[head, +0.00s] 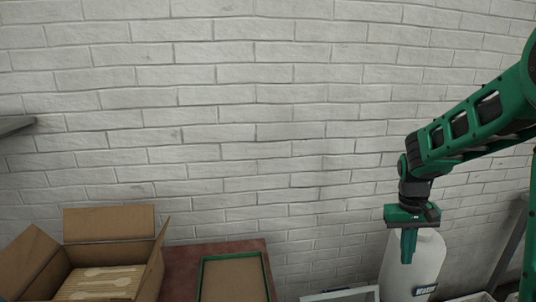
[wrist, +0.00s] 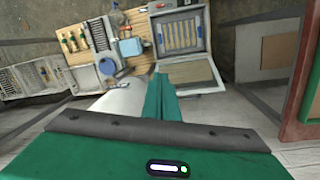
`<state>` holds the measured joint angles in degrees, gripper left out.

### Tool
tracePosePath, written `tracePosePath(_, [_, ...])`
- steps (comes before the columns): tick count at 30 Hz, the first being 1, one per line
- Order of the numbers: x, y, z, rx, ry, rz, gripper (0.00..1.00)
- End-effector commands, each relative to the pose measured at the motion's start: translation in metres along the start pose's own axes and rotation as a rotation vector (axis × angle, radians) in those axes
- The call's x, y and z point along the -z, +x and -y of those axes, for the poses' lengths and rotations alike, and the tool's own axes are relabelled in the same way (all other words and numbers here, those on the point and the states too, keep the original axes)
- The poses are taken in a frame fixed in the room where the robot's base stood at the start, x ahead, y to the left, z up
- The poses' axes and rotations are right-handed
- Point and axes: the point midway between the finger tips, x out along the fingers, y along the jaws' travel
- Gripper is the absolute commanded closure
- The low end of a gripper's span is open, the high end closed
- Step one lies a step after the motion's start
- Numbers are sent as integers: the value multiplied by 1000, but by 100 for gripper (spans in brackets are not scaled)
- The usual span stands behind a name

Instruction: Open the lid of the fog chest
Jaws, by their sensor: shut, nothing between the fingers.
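No thing in view is clearly marked as the fog chest. A pale-framed case (wrist: 207,35) with yellow strips inside shows at the top of the wrist view, with a pale-edged brown panel (wrist: 190,73) at its near side. I cannot tell whether this is the chest or how its lid stands. My gripper (head: 407,258) is shut and empty, pointing down in front of the white cylinder at the right of the head view.
The white cylinder (head: 428,255) bears a dark label. A red-brown table (head: 180,265) holds a green-rimmed tray (head: 203,282); an open cardboard box (head: 110,223) with wooden spoons stands left. A wooden board (wrist: 130,50) with tools lies beyond my gripper. A brick wall closes the back.

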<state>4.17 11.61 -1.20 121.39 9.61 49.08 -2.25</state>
Motion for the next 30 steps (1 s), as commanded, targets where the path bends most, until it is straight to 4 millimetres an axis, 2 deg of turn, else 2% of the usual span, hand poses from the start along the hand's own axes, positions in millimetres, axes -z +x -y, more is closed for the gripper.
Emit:
tracePosePath(6, [-53,-28,-36,8,86,-7,100])
tracePosePath(15, [-131,-50,-69,35,197,-10,100])
tracePosePath(24, [-210,-54,-85,83,300,-15,100])
tracePosePath(30, [-251,-50,-86,116,352,-15,100])
